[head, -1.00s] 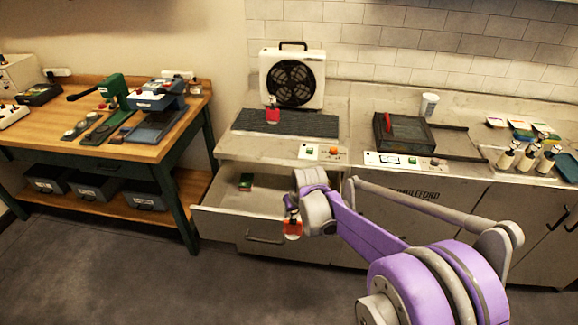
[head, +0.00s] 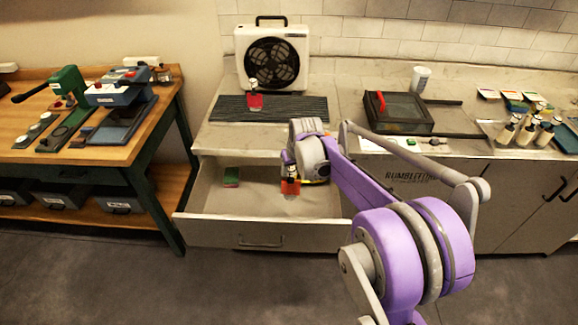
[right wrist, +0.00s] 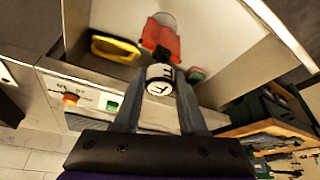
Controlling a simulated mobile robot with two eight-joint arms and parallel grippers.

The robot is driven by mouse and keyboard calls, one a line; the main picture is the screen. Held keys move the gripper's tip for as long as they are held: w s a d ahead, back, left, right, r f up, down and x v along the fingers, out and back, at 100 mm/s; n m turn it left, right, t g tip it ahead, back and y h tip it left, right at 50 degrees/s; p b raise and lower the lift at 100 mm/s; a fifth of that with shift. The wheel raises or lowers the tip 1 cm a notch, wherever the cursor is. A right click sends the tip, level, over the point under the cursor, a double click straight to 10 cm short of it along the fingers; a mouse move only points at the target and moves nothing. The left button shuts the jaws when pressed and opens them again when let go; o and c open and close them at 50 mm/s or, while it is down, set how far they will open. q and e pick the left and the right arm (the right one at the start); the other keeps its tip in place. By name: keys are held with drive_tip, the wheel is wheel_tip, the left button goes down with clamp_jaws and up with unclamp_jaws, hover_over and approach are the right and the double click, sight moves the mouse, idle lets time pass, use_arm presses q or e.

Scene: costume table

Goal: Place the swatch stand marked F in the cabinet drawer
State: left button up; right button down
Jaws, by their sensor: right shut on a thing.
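My right gripper (head: 292,166) is shut on a swatch stand with an orange-red swatch (head: 290,187). In the right wrist view its round white top (right wrist: 159,80) carries a letter that reads as F, between the two fingers, with the red swatch (right wrist: 161,42) beyond it. The cabinet drawer (head: 258,236) is pulled open, and the stand hangs over or inside its right part. I cannot tell whether its base touches the drawer floor. A small green and red block (head: 231,177) lies in the drawer's left part. My left gripper is not in view.
A yellow-rimmed item (right wrist: 115,48) shows in the drawer near the cabinet edge. Another red stand (head: 255,98) is on the dark ribbed mat (head: 300,110) before the fan (head: 272,62). The drawer's middle floor is clear. Several pale bottles (head: 530,125) stand far right.

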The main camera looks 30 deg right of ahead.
sight(291, 179)
drive_tip(key=b+x, duration=0.1)
drive_tip(key=x, duration=0.1)
drive_tip(key=shift+f, duration=0.3)
drive_tip(key=shift+s+f+b, duration=0.25)
drive_tip(key=shift+f+b, duration=0.15)
drive_tip(key=shift+f, duration=0.35)
wheel_tip(291, 179, down, 3)
drive_tip(key=shift+w+f+b, duration=0.15)
drive_tip(key=shift+f+b, duration=0.1)
drive_tip(key=shift+b, duration=0.7)
wheel_tip(291, 179, down, 2)
drive_tip(key=shift+a+f+b, duration=0.1)
drive_tip(key=shift+f+b, duration=0.1)
drive_tip(key=shift+b, duration=0.55)
use_arm(q)
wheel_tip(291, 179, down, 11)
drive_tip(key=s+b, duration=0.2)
drive_tip(key=b, duration=0.1)
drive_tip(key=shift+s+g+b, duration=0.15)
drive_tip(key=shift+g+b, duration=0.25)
use_arm(e)
drive_tip(key=shift+f, duration=2.85)
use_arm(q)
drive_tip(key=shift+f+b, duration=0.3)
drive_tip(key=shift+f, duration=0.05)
use_arm(e)
drive_tip(key=shift+f, duration=0.5)
unclamp_jaws()
